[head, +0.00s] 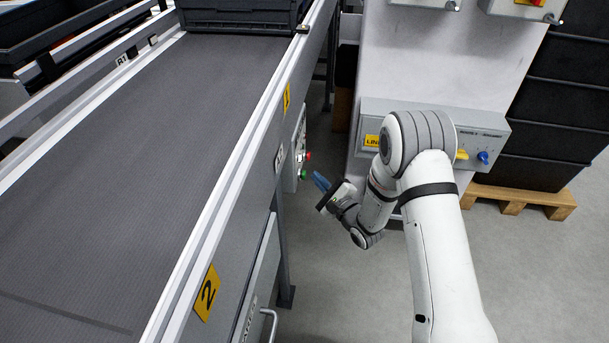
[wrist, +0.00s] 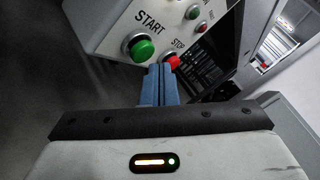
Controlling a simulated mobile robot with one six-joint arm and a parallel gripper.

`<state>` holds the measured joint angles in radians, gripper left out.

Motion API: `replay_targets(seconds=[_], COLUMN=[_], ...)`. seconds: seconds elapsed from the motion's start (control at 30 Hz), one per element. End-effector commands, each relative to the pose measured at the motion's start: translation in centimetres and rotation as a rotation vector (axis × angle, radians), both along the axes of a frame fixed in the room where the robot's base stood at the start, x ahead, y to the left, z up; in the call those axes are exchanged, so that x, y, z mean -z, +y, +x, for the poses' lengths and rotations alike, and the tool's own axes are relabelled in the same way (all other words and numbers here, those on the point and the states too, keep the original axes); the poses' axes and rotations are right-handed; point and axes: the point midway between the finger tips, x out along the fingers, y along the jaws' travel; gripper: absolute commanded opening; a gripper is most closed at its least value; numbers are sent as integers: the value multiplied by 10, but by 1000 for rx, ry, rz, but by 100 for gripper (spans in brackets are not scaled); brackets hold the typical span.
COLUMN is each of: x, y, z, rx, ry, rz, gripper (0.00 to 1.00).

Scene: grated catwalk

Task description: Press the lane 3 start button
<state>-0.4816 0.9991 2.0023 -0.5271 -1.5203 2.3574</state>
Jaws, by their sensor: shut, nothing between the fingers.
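A light control box (head: 294,145) is fixed to the side of the conveyor, below and beside a small yellow tag (head: 287,97) whose number I cannot read clearly. Its green START button (head: 303,174) is large and round in the wrist view (wrist: 141,48). The red STOP button (head: 308,155) is beside it, to the right in the wrist view (wrist: 172,62). My gripper (head: 317,176) has blue fingers pressed together and empty, close in front of the box. In the wrist view the fingertips (wrist: 160,69) appear below and between both buttons; contact cannot be told.
A yellow "2" tag (head: 207,292) marks a nearer conveyor section. A dark crate (head: 240,14) sits on the belt (head: 130,150). A grey panel with knobs (head: 484,142) is behind my arm. A smaller green and red button pair (wrist: 196,18) lies past STOP. Floor is clear below my gripper.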

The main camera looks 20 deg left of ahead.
Motion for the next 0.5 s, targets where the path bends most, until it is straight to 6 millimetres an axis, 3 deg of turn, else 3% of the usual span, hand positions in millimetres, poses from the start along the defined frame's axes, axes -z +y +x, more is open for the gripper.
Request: replay_targets(seconds=[0.33,0.5], x=[0,0], y=[-3,-17], z=[1,5], rx=[1,4], ry=[0,0], rz=[0,0], gripper=[0,0])
